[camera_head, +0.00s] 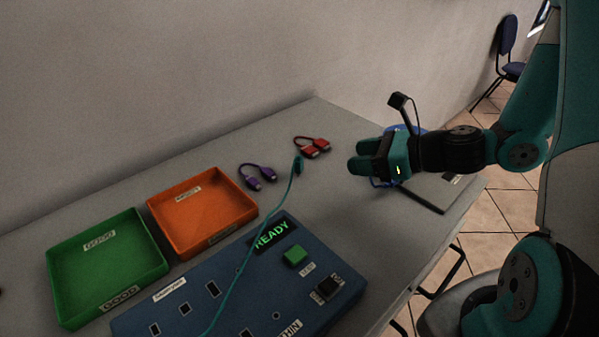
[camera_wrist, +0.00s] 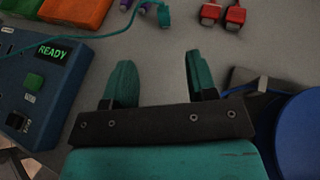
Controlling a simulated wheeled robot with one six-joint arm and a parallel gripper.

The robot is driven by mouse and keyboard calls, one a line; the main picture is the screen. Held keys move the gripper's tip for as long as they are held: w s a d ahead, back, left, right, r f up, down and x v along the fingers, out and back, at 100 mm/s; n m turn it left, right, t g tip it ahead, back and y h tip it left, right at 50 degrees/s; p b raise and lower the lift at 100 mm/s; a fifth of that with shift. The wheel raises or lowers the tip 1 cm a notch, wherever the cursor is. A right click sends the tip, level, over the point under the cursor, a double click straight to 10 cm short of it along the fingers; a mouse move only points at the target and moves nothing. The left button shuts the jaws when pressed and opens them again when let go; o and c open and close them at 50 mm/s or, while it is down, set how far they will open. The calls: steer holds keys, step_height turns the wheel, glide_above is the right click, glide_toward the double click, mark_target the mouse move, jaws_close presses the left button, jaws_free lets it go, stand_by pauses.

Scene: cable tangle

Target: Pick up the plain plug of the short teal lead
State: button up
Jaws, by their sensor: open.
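A teal lead (camera_head: 240,262) runs over the blue panel and along the grey table to a small teal plug (camera_head: 299,167) near the red lead. Whether that plug is the plain one is too small to tell. The lead's lower end leaves the bottom of the head view. In the wrist view the teal lead (camera_wrist: 70,39) crosses at upper left, with its plug (camera_wrist: 163,15) near the top edge. My gripper (camera_head: 359,156) is open and empty, above the table to the right of that plug. Its two teal fingers (camera_wrist: 160,75) stand apart in the wrist view.
A purple lead (camera_head: 255,172) and a red lead (camera_head: 312,145) lie close to the teal plug. A green tray (camera_head: 108,268) and an orange tray (camera_head: 200,216) stand left. The blue panel (camera_head: 305,262) reads READY. A round blue object (camera_wrist: 302,135) sits right of my gripper.

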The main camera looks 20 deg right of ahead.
mark_target(299, 160)
steer(key=b+x, duration=0.1)
steer(key=x, duration=1)
steer(key=shift+w, duration=0.1)
steer(key=shift+x, duration=3)
steer(key=shift+w+r, duration=0.1)
jaws_close()
steer(key=shift+d, duration=0.1)
step_height(299, 160, up, 20)
steer(key=p, duration=0.4)
